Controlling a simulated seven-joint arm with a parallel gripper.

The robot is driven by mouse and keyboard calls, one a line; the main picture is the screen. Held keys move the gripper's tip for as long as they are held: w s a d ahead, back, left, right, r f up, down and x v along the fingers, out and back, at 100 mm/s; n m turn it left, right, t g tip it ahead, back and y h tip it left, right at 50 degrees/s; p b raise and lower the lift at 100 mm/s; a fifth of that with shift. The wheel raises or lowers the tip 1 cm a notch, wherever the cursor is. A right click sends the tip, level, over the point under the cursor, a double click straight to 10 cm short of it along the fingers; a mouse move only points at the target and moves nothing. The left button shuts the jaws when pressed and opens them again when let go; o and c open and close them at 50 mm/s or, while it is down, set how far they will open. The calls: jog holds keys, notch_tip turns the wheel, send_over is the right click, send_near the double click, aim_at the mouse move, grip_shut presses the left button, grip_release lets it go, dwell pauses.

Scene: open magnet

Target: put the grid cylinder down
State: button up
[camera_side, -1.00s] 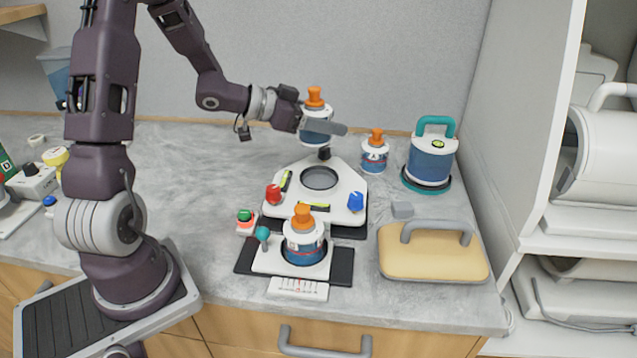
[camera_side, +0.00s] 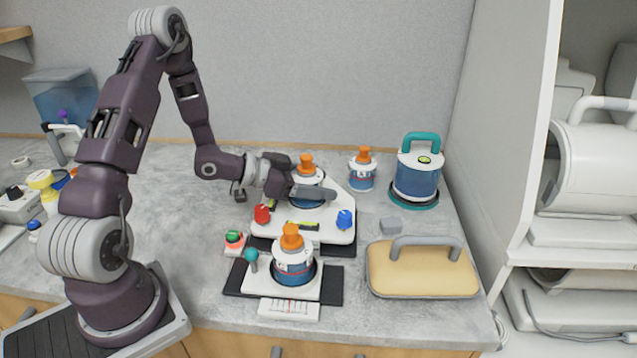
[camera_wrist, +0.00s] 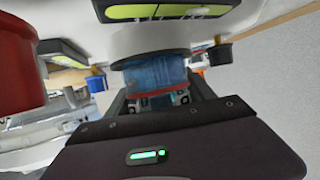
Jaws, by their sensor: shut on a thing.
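The grid cylinder (camera_side: 307,180), blue and white with an orange knob on top, is upright at the round recess of the white triangular platform. My gripper (camera_side: 312,191) is shut on its body from the left. In the wrist view its blue body (camera_wrist: 155,76) stands between the jaws, close to the pale platform. The gripper hides the recess and the cylinder's lower part, so I cannot tell whether it touches the bottom. The white platform (camera_side: 335,237) has a red knob (camera_side: 262,214) at its left and a blue knob (camera_side: 345,219) at its right.
A similar cylinder (camera_side: 293,267) stands in the front stand. Another small one (camera_side: 361,174) stands behind, right of my gripper. A larger teal-handled canister (camera_side: 416,176) and a yellow handled lid (camera_side: 422,272) are at right. A grey block (camera_side: 391,225) lies between them.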

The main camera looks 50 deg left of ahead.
jog(key=shift+f, duration=0.25)
jog(key=o, duration=1.7)
